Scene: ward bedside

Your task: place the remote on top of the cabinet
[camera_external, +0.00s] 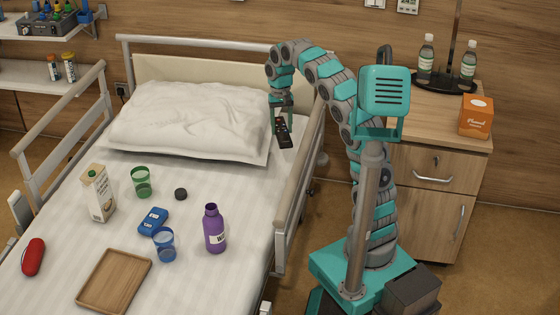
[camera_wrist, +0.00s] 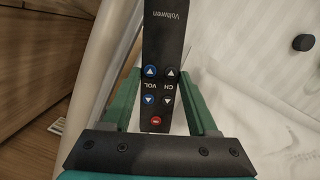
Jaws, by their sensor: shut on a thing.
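The black remote (camera_external: 284,133) is at the right edge of the bed, beside the pillow, in the external view. My gripper (camera_external: 281,124) points down over it and is shut on it. In the wrist view the remote (camera_wrist: 162,60) stands between the two green fingers of my gripper (camera_wrist: 163,100), with its buttons facing the camera. I cannot tell whether the remote still touches the sheet. The wooden cabinet (camera_external: 425,132) stands to the right of the bed, behind my arm, which hides part of its left side.
The cabinet top holds two bottles (camera_external: 426,60) on a dark tray and an orange box (camera_external: 476,117); its front left part looks clear. A bed rail (camera_external: 300,180) runs between bed and cabinet. A purple bottle (camera_external: 214,230), cups and a wooden tray (camera_external: 114,280) are on the bed.

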